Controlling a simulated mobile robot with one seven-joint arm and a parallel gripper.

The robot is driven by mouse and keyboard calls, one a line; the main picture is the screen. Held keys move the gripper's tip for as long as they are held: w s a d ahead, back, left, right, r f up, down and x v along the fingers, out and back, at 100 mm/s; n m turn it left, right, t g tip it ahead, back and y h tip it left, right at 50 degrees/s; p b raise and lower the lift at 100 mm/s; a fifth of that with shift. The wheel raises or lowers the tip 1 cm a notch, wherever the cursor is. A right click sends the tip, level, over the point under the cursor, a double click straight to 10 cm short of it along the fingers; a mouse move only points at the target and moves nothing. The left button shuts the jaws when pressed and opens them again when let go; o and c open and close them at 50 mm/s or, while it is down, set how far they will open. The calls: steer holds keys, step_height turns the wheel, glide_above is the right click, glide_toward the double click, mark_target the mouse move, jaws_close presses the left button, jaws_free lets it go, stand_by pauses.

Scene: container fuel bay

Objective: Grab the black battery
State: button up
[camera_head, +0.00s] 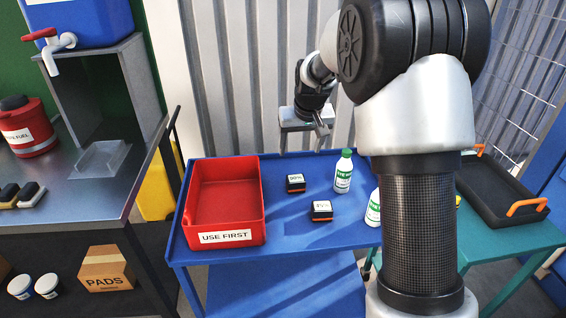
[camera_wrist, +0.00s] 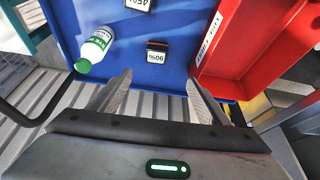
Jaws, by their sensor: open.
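Two small black batteries with white labels and orange trim lie on the blue cart (camera_head: 190,238). The battery marked 90% (camera_head: 295,183) is at the back, and the other (camera_head: 321,212) is nearer, its label seeming to read 45%. My gripper (camera_head: 304,137) is above the cart's back edge, open and empty. In the wrist view the 90% battery (camera_wrist: 156,57) lies just beyond the open fingertips (camera_wrist: 160,78), roughly centred between them and apart from them. The other battery (camera_wrist: 138,4) is cut off at the top edge.
A red bin (camera_head: 254,222) labelled USE FIRST stands left of the batteries. A white bottle with a green cap (camera_head: 343,174) stands just right of the 90% battery. A second bottle (camera_head: 373,210) is partly hidden by my arm. A ribbed wall (camera_head: 240,70) rises behind.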

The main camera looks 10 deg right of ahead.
steer(key=b, duration=0.3)
glide_toward(296, 178)
steer(key=x, duration=0.5)
steer(key=shift+s+a+f, duration=0.2)
steer(key=shift+a, duration=0.2)
steer(key=shift+d+b+x, duration=0.2)
steer(key=shift+b+x, duration=0.1)
steer(key=shift+x, duration=1.05)
steer(key=shift+d+b+x, duration=0.2)
steer(key=shift+b+x, duration=0.1)
steer(key=shift+x, duration=1.05)
steer(key=shift+w, duration=0.1)
steer(key=shift+r, duration=0.1)
steer(key=c, duration=1.4)
steer(key=shift+c, duration=0.2)
steer(key=shift+r, duration=0.15)
